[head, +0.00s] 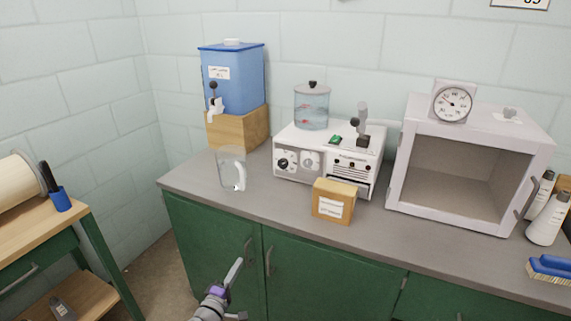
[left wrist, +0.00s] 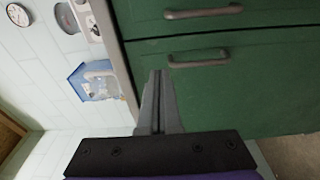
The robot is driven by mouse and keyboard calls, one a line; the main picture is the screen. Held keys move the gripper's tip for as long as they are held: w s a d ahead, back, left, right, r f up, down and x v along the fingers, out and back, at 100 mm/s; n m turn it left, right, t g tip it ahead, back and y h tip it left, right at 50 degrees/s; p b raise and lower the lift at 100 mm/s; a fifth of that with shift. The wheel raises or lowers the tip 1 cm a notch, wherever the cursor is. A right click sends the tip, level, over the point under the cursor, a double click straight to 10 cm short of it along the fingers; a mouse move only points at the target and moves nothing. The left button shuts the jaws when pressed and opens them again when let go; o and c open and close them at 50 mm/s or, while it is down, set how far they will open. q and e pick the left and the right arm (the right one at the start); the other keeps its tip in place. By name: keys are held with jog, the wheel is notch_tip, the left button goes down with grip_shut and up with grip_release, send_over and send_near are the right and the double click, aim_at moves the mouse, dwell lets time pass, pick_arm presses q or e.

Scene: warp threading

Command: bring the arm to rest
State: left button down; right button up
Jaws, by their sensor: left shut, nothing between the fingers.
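My left gripper (head: 238,262) is low in front of the green cabinet, below the counter's front edge, with its arm coming in from the bottom of the head view. In the left wrist view its fingers (left wrist: 157,75) lie together, shut with nothing between them. They point toward the green cabinet doors (left wrist: 215,75) and their grey handles. The gripper appears apart from the cabinet and the things on the counter. My right gripper does not show.
The grey counter (head: 300,220) holds a clear jug (head: 231,168), a blue tank (head: 232,80) on a wooden block, a white machine (head: 300,175), a cardboard box (head: 334,201) and an open white cabinet (head: 400,170). A wooden table (head: 30,223) stands at left.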

pick_arm(q)
jog(key=s+d+r+m+g+h, duration=0.2)
jog(key=s+d+r+m+g, duration=0.1)
jog(key=s+d+m, duration=0.3)
jog(key=s+d+r+m+g+h, duration=0.1)
jog(key=s+d+r+m+g, duration=0.1)
jog(key=s+d+m+g, duration=0.35)
jog(key=s+a+f+m+g+y, duration=0.2)
jog(key=s+a+y, duration=0.25)
jog(key=s, duration=0.85)
jog(key=s+a+f+m+g+y, duration=0.25)
jog(key=s+a, duration=0.25)
jog(key=s, duration=0.7)
notch_tip(320, 180, up, 19)
jog(key=w+p, duration=0.2)
jog(key=p, duration=1.5)
jog(key=shift+n+t, duration=0.4)
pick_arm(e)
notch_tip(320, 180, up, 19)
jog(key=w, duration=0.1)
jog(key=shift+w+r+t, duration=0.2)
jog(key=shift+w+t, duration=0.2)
